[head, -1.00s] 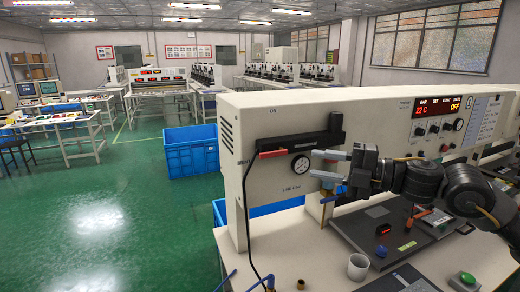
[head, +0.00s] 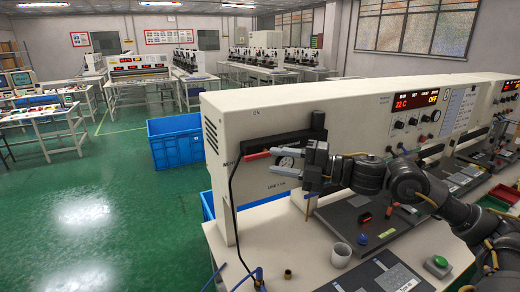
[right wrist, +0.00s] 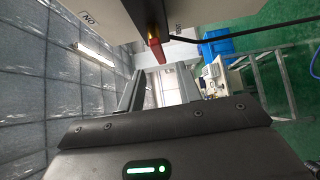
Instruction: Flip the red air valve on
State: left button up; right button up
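The red air valve lever (head: 256,156) sticks out sideways on the left part of the cream machine's front panel, below a black bar. In the right wrist view the red lever (right wrist: 155,48) has a brass part above it and shows just beyond the fingertips. My left gripper is not in view.
A black cable (head: 231,195) hangs down the panel left of the lever. The bench below holds a white cup (head: 341,255), a brass fitting (head: 288,274) and a green button (head: 440,262). A blue crate (head: 177,142) stands on the floor, with open green floor to the left.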

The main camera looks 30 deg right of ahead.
aim_at(256, 158)
jog(key=p+x, duration=0.2)
jog(key=x, duration=0.2)
jog(key=shift+w+r, duration=0.15)
jog(key=shift+r, duration=0.05)
jog(key=shift+w+a+f+p, duration=0.25)
jog(key=shift+w+a+p, duration=0.15)
jog(key=shift+w+a, duration=0.1)
grip_shut()
